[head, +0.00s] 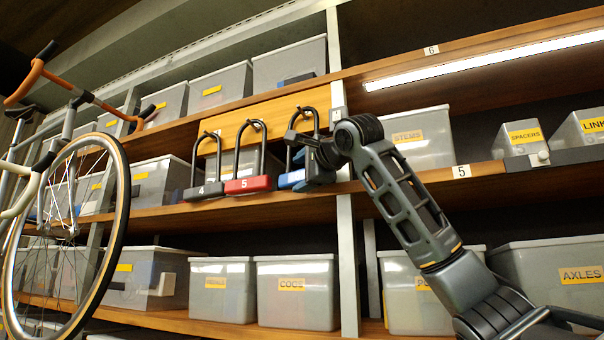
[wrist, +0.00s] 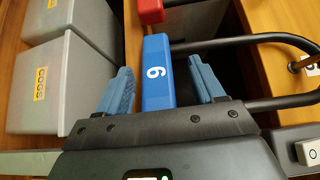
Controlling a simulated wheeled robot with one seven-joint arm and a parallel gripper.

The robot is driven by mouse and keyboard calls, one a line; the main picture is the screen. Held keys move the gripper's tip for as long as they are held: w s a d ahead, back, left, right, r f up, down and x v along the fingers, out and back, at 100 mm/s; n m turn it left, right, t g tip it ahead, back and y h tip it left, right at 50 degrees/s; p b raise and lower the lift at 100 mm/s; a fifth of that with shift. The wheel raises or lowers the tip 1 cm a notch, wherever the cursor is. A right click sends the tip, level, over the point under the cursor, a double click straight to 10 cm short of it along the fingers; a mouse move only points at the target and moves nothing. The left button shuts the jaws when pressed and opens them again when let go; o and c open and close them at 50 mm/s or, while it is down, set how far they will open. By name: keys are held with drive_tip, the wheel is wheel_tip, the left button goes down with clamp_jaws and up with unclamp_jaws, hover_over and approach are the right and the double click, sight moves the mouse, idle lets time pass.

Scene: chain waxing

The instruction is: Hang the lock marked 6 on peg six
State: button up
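The blue lock (wrist: 158,62) marked 6 lies between the two fingers of my gripper (wrist: 160,88) in the wrist view. A gap shows on each side of its body, so the gripper is open around it. Its black U-shaped shackle runs right in that view, with a peg (wrist: 300,66) inside the loop; whether it bears on the peg cannot be told. In the head view the blue lock (head: 291,179) is partly hidden by my gripper, at the right end of the lock row, shackle up against the wooden peg board (head: 272,108).
A black lock (head: 204,190) marked 4 and a red lock (head: 248,184) marked 5 hang to the left, the red one close by. Grey bins stand on shelves around, including the COGS bin (head: 297,300). A bicycle (head: 110,230) stands at far left.

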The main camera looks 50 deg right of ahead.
drive_tip(key=shift+o, duration=0.2)
drive_tip(key=shift+f, duration=0.2)
drive_tip(key=b+v, duration=0.2)
drive_tip(key=v, duration=0.5)
drive_tip(key=shift+s+a, duration=0.2)
drive_tip(key=shift+s, duration=0.15)
drive_tip(key=shift+r, duration=0.1)
